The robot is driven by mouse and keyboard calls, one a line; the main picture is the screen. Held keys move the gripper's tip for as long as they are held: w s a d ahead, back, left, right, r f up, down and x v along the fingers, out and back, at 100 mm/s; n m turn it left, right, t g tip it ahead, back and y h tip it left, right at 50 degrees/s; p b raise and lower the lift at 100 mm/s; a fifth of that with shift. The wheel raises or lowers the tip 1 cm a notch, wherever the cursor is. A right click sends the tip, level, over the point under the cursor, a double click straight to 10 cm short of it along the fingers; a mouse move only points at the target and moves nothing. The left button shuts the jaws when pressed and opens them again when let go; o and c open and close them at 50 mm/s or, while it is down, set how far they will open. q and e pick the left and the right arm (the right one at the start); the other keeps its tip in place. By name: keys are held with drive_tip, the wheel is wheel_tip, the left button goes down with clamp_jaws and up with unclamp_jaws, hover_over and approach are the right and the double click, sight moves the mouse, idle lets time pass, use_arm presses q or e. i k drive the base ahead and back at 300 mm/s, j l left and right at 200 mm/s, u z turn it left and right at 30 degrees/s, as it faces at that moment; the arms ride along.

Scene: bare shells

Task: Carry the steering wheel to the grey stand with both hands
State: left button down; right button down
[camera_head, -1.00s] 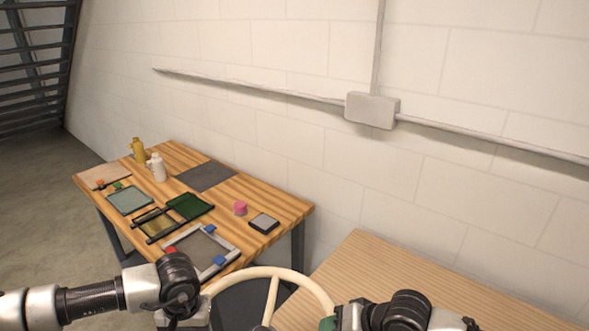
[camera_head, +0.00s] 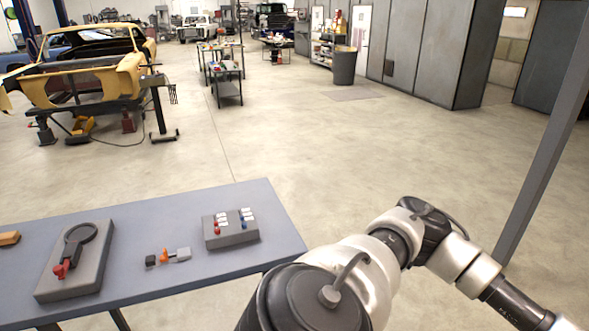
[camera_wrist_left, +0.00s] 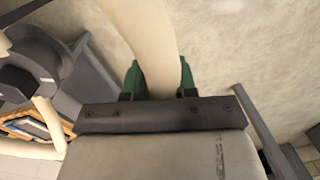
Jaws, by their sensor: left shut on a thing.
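In the left wrist view, the cream rim of the steering wheel (camera_wrist_left: 145,35) runs down from the top edge between the green pads of my left gripper (camera_wrist_left: 159,80). The left gripper is shut on this rim. More cream tubing shows at the left of that view, and I cannot tell whether it belongs to the wheel. The head view shows neither the wheel nor a gripper; one of my arms leaves it at the lower right. The right gripper is not in view. I cannot identify the grey stand in either view.
In the head view, a blue-grey table (camera_head: 180,275) at lower left holds a grey block with a black ring (camera_head: 77,262) and a grey box with coloured knobs (camera_head: 230,230). A sloping grey post (camera_head: 550,130) stands at right. Open floor (camera_head: 330,140) lies beyond, with a yellow car body (camera_head: 85,85).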

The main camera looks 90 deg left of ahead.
sight(81, 234)
drive_tip(key=j+u, duration=0.3)
drive_tip(key=u, duration=0.15)
drive_tip(key=j+u, duration=0.3)
drive_tip(key=u, duration=0.15)
drive_tip(key=j+u, duration=0.3)
drive_tip(key=u, duration=0.15)
drive_tip(key=i+j+u, duration=0.15)
drive_tip(key=u, duration=0.25)
drive_tip(key=i+j+u, duration=0.15)
drive_tip(key=j+u, duration=0.3)
drive_tip(key=i+j+u, duration=0.1)
drive_tip(key=u, duration=0.35)
drive_tip(key=i+u, duration=0.25)
drive_tip(key=u, duration=0.2)
drive_tip(key=i+j+u, duration=0.1)
drive_tip(key=u, duration=0.35)
drive_tip(key=i+j+u, duration=0.15)
drive_tip(key=j, duration=0.2)
drive_tip(key=i+j+u, duration=0.15)
drive_tip(key=i+j, duration=0.25)
drive_tip(key=j, duration=0.2)
drive_tip(key=i+j, duration=0.1)
drive_tip(key=j, duration=0.2)
